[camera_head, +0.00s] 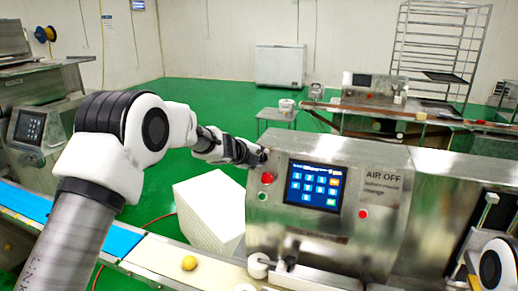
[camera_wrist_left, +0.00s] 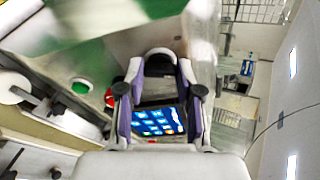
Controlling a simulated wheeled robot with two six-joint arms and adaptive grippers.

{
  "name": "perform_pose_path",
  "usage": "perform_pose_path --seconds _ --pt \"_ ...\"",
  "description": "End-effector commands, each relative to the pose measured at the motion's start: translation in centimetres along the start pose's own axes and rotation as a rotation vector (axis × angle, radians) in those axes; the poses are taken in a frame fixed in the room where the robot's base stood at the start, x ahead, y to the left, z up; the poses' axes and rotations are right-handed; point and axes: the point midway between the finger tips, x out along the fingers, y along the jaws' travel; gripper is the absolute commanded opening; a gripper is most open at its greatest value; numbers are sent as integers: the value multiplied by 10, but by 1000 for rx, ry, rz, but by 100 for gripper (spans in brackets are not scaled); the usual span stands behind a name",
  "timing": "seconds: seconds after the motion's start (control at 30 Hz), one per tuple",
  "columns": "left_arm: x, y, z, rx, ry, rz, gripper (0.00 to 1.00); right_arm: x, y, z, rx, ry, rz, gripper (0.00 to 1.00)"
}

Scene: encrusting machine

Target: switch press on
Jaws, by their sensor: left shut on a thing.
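The steel machine (camera_head: 300,232) has a blue touchscreen (camera_head: 314,186), a red button (camera_head: 267,178) left of it, a green button (camera_head: 263,197) below that, and another red button (camera_head: 363,214) at right. My left gripper (camera_head: 262,158) is at the upper left edge of the machine's face, just above the left red button. The touchscreen (camera_wrist_left: 158,122) shows between the fingers, and the green button (camera_wrist_left: 81,87) at left. My right gripper is not in view.
A conveyor with a blue belt (camera_head: 118,238) runs at lower left, with a yellow ball (camera_head: 189,263) on its pale part. A white block (camera_head: 207,210) stands left of the machine. Part of my right arm shows at lower right.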

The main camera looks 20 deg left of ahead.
Motion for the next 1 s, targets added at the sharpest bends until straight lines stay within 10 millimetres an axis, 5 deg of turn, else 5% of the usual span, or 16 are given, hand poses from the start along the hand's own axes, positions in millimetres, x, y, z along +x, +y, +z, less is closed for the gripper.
perform_pose_path --seconds 0.4,1.0 --pt "-1 -4 0 334 1 77 0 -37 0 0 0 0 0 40" --pt "1 -2 -1 483 0 110 0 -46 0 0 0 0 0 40"
